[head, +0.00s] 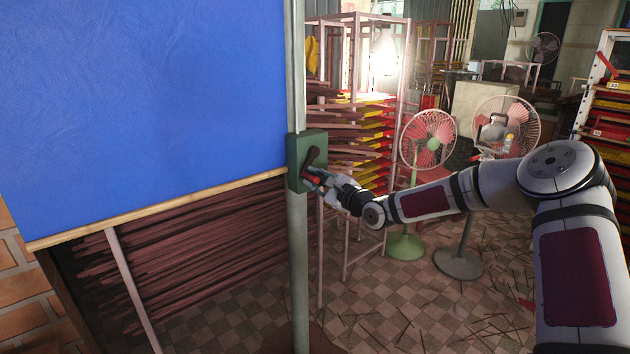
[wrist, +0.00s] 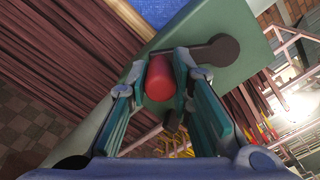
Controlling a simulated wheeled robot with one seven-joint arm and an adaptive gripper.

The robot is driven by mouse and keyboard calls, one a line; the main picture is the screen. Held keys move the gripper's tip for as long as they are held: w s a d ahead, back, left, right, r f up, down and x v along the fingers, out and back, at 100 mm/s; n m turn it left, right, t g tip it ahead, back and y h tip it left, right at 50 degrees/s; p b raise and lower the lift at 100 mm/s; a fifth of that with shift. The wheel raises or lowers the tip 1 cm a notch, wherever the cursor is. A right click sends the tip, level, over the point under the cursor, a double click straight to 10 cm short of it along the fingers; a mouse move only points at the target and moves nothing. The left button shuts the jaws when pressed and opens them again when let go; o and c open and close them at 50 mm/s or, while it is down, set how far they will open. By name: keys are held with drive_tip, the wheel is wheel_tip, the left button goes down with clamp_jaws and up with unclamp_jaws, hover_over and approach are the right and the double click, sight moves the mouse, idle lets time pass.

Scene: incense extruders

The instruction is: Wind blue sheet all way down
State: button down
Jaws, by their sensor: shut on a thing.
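The blue sheet (head: 145,100) hangs at the left in the head view, with a pale wooden bar (head: 150,210) along its lower edge. Below the bar, stacked incense sticks show uncovered. A green crank box (head: 296,165) is fixed to a grey post at the sheet's right edge. Its dark crank arm (head: 311,157) slants down to a red handle (head: 310,178). My gripper (head: 316,181) is shut on the red handle. In the wrist view the red handle (wrist: 159,78) sits between the two fingers, and the crank's round dark hub (wrist: 223,48) is to its right.
Incense sticks (head: 200,250) fill a rack behind and below the sheet. A pink metal frame with red and yellow trays stands behind the post. Two pedestal fans (head: 428,140) stand right of it, behind my arm. Loose sticks litter the checkered floor (head: 400,310).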

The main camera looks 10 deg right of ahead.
drive_tip(key=c, duration=1.4)
unclamp_jaws()
drive_tip(key=shift+s+d, duration=0.1)
drive_tip(key=v, duration=1.1)
drive_tip(key=shift+s+d, duration=0.2)
drive_tip(key=shift+s, duration=0.15)
